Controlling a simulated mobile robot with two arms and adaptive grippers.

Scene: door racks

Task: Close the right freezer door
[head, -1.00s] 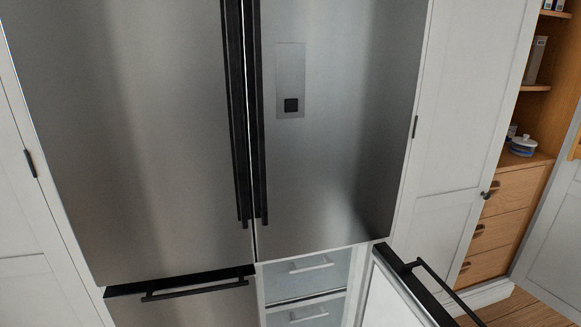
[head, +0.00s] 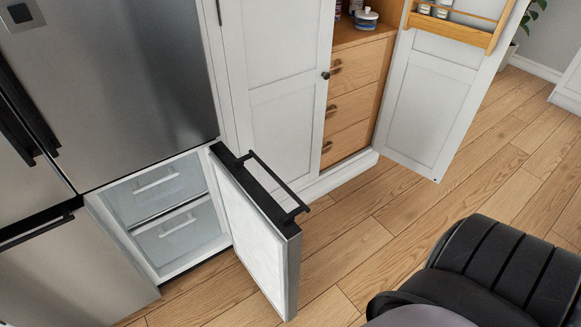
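The right freezer door (head: 252,238) stands wide open at the lower right of the steel fridge. Its white inner face is turned toward the left, and its black bar handle (head: 279,184) is on the outer side. The open freezer compartment shows two clear drawers (head: 180,232) with light handles. The left freezer door (head: 62,270) is shut. A dark rounded part of my own body shows at the lower right. Neither of my grippers is in view.
A white cabinet (head: 272,85) and wooden drawers (head: 352,100) stand right of the fridge. An open white cabinet door (head: 432,100) with a wooden rack juts out there. The wood floor (head: 350,235) around the freezer door is clear.

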